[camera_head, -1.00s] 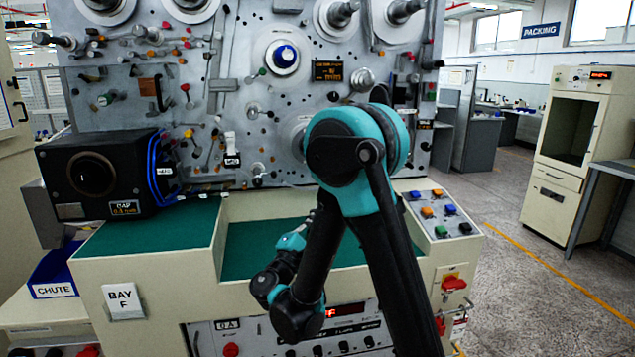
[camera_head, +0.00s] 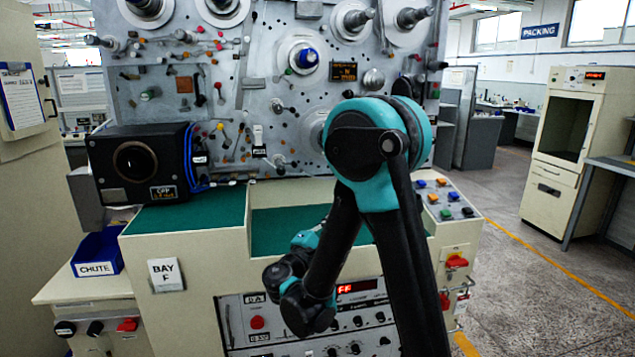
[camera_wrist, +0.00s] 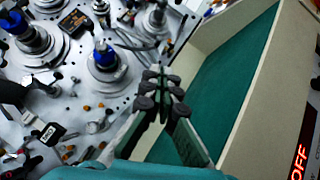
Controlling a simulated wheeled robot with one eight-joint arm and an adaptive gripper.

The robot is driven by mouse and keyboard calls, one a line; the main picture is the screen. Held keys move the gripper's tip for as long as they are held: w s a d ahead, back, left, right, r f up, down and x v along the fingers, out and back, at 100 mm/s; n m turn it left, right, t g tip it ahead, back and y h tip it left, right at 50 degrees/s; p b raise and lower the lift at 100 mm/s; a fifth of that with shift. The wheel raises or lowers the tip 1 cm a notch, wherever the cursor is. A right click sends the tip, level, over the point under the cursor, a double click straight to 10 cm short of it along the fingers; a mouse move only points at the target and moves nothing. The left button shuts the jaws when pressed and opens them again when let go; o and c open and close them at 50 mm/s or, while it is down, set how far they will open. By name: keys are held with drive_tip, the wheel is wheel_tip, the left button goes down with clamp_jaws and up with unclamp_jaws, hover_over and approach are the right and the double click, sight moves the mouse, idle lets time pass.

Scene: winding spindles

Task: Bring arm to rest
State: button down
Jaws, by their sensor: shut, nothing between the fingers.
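My arm (camera_head: 380,150), black and teal, is bent in front of the machine in the head view. Its elbow is high, and the forearm slopes down and left to the wrist (camera_head: 300,295). The fingers cannot be made out in the head view. In the wrist view my gripper (camera_wrist: 161,78) is shut and empty, its dark fingers pointing toward the grey spindle panel (camera_wrist: 75,110). A green-lined tray (camera_wrist: 235,85) lies to the right of the fingers.
The panel (camera_head: 215,110) carries spindles, levers and a blue-capped hub (camera_head: 307,58). A black box (camera_head: 145,162) sits on the left green ledge (camera_head: 190,215). A blue CHUTE bin (camera_head: 98,252) is lower left, a button console (camera_head: 446,198) right. The floor at right (camera_head: 545,255) is open.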

drive_tip(key=s+d+f+m+g+y, duration=0.1)
drive_tip(key=s+d+f+m+g, duration=0.25)
drive_tip(key=d, duration=0.25)
drive_tip(key=s+d+f+m+g+y, duration=0.1)
drive_tip(key=s+d+f+m+g, duration=0.15)
drive_tip(key=d+f, duration=0.35)
drive_tip(key=s+d+f+m+g+y, duration=0.1)
drive_tip(key=s+d+f+m+g, duration=0.1)
drive_tip(key=d+f+g, duration=0.35)
drive_tip(key=s+a+f+m+g+y, duration=0.1)
drive_tip(key=s+f+m+y, duration=0.2)
drive_tip(key=s, duration=0.4)
drive_tip(key=s+a+f+m+g+y, duration=0.1)
drive_tip(key=s+f+m+y, duration=0.2)
drive_tip(key=s, duration=0.4)
drive_tip(key=shift+a+m+y, duration=0.25)
drive_tip(key=shift+m+y, duration=0.65)
drive_tip(key=shift+y, duration=0.1)
